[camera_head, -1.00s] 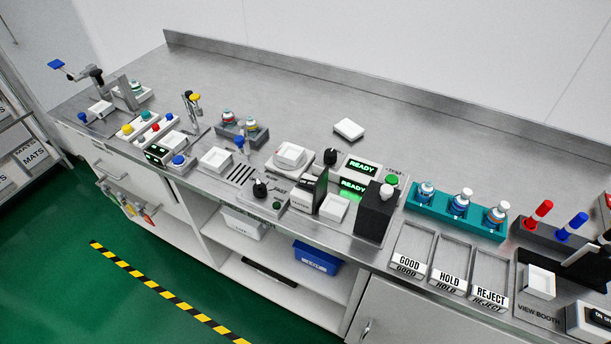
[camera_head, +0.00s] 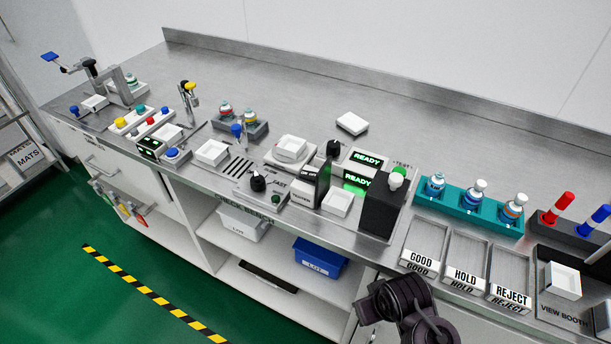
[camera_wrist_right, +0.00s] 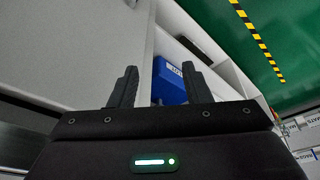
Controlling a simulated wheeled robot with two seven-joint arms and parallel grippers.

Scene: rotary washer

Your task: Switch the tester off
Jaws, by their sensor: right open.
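The tester (camera_head: 302,193), a small box with a label on its front, stands on the steel bench near the middle of the head view. A dark upright panel rises beside it, and its small lettering is too small to read. A green lit READY display (camera_head: 357,181) is just behind to the right, and a second READY display (camera_head: 366,158) is behind that. I cannot tell the tester's switch position. My right gripper (camera_wrist_right: 157,70) is open and empty in the right wrist view, low in front of the bench, well away from the tester. My left gripper is out of view.
A black box (camera_head: 383,208) with a white knob stands right of the tester. A black knob (camera_head: 258,182) is to its left. White dishes are around it. Trays marked GOOD (camera_head: 421,248), HOLD and REJECT are at the right. A blue bin (camera_head: 319,259) is on the shelf below.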

